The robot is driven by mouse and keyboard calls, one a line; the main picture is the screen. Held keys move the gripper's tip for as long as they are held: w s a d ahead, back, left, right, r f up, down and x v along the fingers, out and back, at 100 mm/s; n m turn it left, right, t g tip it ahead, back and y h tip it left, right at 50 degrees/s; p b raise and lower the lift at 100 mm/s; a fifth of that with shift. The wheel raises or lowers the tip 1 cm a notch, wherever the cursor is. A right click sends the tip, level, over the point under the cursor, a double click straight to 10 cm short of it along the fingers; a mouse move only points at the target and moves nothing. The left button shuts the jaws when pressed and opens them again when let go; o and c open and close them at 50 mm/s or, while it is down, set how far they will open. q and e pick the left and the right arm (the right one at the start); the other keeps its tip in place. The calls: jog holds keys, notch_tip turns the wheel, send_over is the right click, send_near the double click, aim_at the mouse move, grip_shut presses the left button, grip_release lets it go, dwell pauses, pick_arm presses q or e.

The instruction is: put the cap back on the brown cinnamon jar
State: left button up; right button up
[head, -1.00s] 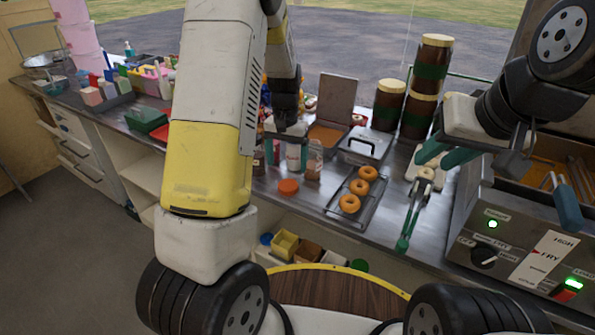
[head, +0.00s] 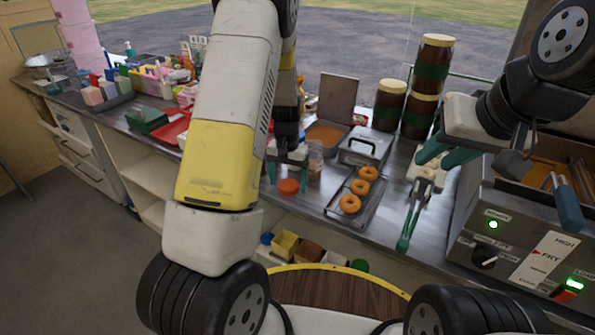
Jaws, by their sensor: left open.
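An orange-red cap (head: 289,186) lies on the steel counter near its front edge. A small jar with brown contents (head: 315,162) stands behind and to the right of the cap; I take it for the cinnamon jar, and its top is hard to make out. My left gripper (head: 288,174) is open and points down just above and behind the cap, with one teal finger on each side of it. It hides other small jars behind it. My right gripper (head: 445,156) is held above the counter by the fryer, its teal fingers apart and seemingly empty.
A rack with several doughnuts (head: 350,203) lies right of the jar. A lidded steel container (head: 363,148) and tall brown jars (head: 389,105) stand behind. Green tongs (head: 410,220) lie near the fryer (head: 500,230). A red tray (head: 172,130) is at left.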

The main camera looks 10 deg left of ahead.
aim_at(290, 187)
pick_arm(q)
jog(key=shift+f, duration=0.15)
jog(key=c, duration=1.4)
jog(key=shift+o, duration=0.2)
jog(key=shift+r, duration=0.6)
jog(key=r, duration=0.1)
jog(key=s+r, duration=0.1)
jog(key=shift+d+r, duration=0.3)
jog(key=s+d+r, duration=0.1)
jog(key=s+d, duration=0.7)
jog(key=s, duration=0.4)
jog(key=shift+s, duration=0.25)
jog(key=shift+r, duration=0.1)
